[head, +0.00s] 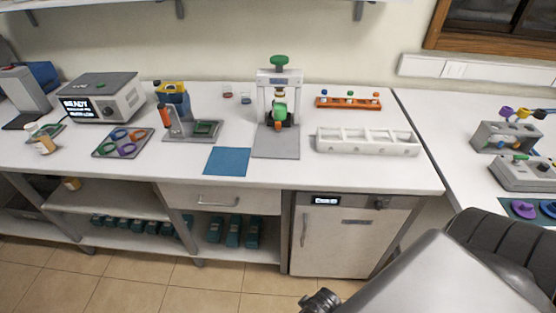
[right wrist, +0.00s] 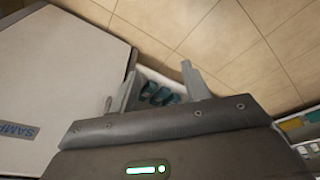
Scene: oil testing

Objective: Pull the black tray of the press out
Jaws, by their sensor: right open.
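A press with a white frame and green knob (head: 279,78) stands upright at the back middle of the bench in the head view. A flat grey plate (head: 276,148) lies at its base. My right gripper (right wrist: 160,57) shows in the right wrist view, open and empty, pointing at the floor in front of the bench, away from the press. My left gripper is not in view.
A blue mat (head: 227,161) lies left of the press's plate. A white compartment rack (head: 366,141) and an orange rack (head: 348,102) stand to the right. A grey box with a display (head: 102,97) stands left.

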